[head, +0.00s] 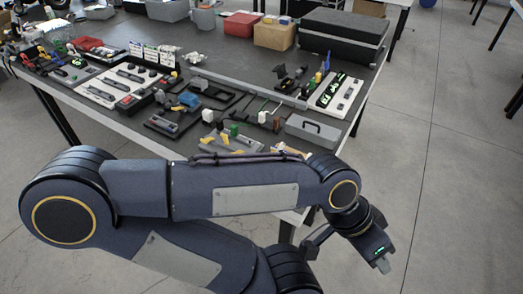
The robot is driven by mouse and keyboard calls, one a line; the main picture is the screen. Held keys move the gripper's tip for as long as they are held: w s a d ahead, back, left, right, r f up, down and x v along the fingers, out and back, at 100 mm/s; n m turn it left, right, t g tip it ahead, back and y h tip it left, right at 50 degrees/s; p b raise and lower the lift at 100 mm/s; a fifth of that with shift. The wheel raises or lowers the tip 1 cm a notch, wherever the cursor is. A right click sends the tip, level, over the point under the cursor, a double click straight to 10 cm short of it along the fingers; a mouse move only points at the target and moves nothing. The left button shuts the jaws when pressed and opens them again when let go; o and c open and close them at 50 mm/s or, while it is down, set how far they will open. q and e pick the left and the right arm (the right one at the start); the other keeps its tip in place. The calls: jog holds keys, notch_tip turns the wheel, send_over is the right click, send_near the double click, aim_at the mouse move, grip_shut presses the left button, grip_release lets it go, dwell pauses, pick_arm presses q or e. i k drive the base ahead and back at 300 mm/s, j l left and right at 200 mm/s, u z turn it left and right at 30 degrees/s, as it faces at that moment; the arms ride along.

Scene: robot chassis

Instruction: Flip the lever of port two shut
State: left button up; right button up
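My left arm crosses the lower half of the head view from the left. Its gripper (383,265) points down over the floor at the lower right, off the table's front right corner, touching nothing that I can see. Its fingers are too small to tell open from shut. My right gripper is not in view. The table (225,65) holds several boards with small fixtures, including a board with yellow parts (207,141) near the front edge, just behind my arm. Which fixture is port two, and how its lever stands, is too small to tell.
A white board with green parts (340,95) lies at the right, a white board with dark fixtures (127,85) at the left. A black case (343,33), a cardboard box (274,36) and a red box (241,24) stand at the back. Floor at the right is clear.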

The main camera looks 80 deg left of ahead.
aim_at(224, 136)
jog(key=i+l+u, duration=0.25)
jog(key=i, duration=0.2)
jog(key=i+l+u, duration=0.2)
jog(key=i+l, duration=0.15)
jog(key=i+u, duration=0.25)
jog(key=u, duration=0.25)
jog(key=i+u, duration=0.25)
jog(key=u, duration=0.25)
jog(key=i+l+u, duration=0.15)
jog(key=u, duration=0.35)
jog(key=i+u, duration=0.2)
jog(key=u, duration=0.25)
jog(key=i+u, duration=0.2)
jog(key=u, duration=0.25)
jog(key=i+l+u, duration=0.1)
jog(key=u, duration=0.35)
jog(key=i+l+u, duration=0.2)
jog(key=u, duration=0.25)
jog(key=i+l+u, duration=0.2)
jog(key=u, duration=0.25)
jog(key=i+l+u, duration=0.1)
jog(key=l+u, duration=0.2)
jog(key=u, duration=0.15)
jog(key=i+l+u, duration=0.25)
jog(key=l, duration=0.15)
jog(key=j+z, duration=0.15)
jog(key=z, duration=0.25)
